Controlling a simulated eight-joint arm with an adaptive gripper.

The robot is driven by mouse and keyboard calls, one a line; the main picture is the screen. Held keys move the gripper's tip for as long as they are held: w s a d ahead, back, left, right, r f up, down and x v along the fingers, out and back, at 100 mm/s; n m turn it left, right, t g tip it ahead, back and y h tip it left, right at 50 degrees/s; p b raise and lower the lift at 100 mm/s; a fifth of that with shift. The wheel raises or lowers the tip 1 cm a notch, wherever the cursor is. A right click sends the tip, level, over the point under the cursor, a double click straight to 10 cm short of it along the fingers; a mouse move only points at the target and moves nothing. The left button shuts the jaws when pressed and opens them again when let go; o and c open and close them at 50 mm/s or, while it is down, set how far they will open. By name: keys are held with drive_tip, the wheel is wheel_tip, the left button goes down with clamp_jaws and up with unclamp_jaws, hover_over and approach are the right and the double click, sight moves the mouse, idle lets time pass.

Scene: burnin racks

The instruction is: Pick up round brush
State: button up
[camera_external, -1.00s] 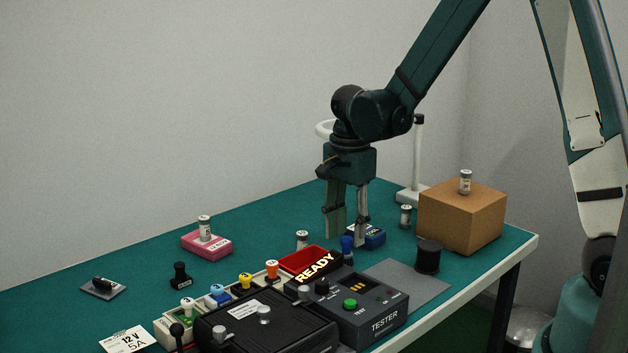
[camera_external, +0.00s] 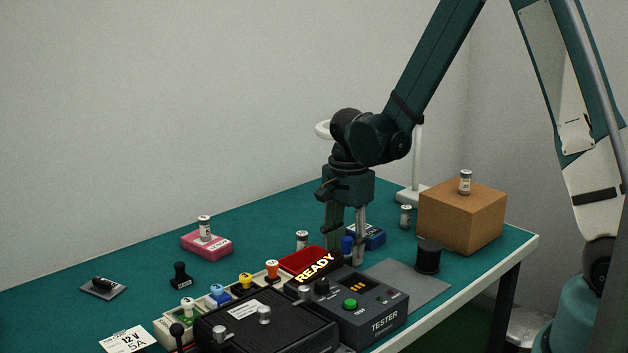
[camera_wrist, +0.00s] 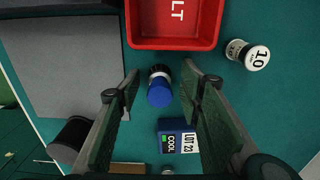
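A small blue cylinder with a pale band and dark end, likely the round brush (camera_wrist: 160,91), stands or lies on the green table. Its blue part also shows in the external view (camera_external: 347,243), between my gripper's fingers. My gripper (camera_wrist: 161,77) is open, with one finger on each side of the blue piece and a visible gap to both. In the external view my gripper (camera_external: 347,260) points straight down, low behind the tester. I cannot tell its exact height above the table.
A red tray (camera_wrist: 172,44) is close beside the blue piece. A blue box (camera_wrist: 178,139) labelled COOL is on its other side. A numbered vial (camera_wrist: 250,55), a black spool (camera_external: 428,256), the tester (camera_external: 370,318) and a cardboard box (camera_external: 462,217) stand nearby.

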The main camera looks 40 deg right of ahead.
sight(347, 238)
drive_tip(key=shift+c, duration=0.4)
drive_tip(key=c, duration=0.9)
drive_tip(key=shift+r, duration=0.15)
drive_tip(key=shift+c, duration=0.2)
drive_tip(key=shift+r, duration=4.9)
